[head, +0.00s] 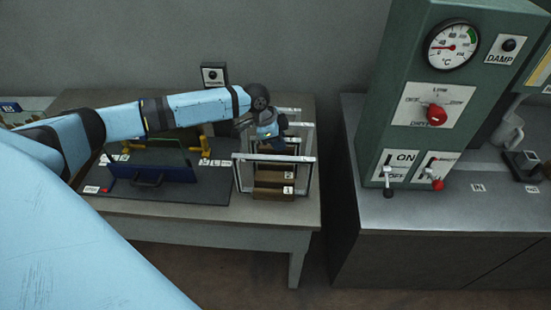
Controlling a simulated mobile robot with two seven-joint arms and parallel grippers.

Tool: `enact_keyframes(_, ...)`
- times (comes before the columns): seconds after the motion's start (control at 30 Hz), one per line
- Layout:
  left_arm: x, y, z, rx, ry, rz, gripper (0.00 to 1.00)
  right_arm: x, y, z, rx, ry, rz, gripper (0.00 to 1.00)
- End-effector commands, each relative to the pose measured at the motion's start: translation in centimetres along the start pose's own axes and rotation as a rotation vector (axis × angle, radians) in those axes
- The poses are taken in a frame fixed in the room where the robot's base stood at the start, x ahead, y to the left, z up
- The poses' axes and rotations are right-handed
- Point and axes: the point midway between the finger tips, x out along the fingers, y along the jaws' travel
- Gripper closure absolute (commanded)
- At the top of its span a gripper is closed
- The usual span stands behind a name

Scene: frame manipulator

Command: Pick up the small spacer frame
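Several thin, light rectangular frames stand upright one behind another near the table's right end. The nearest frame (312,175) has a pale top bar and stands around brown blocks (273,192) bearing number labels. Other frames stand behind it, partly hidden by it and by my arm; I cannot tell which is the small spacer frame. My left gripper (266,134) is at the far part of this row, beside or above the rear frames. Its fingers are too small and covered to tell whether they are open or touching a frame. My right gripper is not in view.
A dark mat (215,190) on the table (190,218) bears a blue fixture (150,172) with yellow clamps. A small switch box (213,76) stands behind. Right of a gap, a green control cabinet (395,95) stands on a metal counter (430,215).

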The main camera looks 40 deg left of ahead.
Motion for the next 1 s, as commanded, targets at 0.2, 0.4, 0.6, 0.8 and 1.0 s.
enact_keyframes(0.2,0.0,0.0,0.0,0.0,0.0,0.0,1.0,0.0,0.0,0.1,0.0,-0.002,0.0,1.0)
enact_keyframes(0.4,-0.2,0.0,-0.1,0.001,0.0,-0.001,1.0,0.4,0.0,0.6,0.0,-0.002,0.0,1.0)
enact_keyframes(0.6,-2.6,-0.1,-1.1,0.002,0.001,-0.003,1.0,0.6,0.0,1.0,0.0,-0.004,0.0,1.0)
enact_keyframes(0.8,-6.6,-0.1,-2.8,0.003,0.004,-0.005,1.0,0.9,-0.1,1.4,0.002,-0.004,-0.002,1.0)
enact_keyframes(1.0,-11.8,-0.1,-5.0,0.003,0.003,-0.004,1.0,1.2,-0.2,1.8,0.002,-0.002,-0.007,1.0)
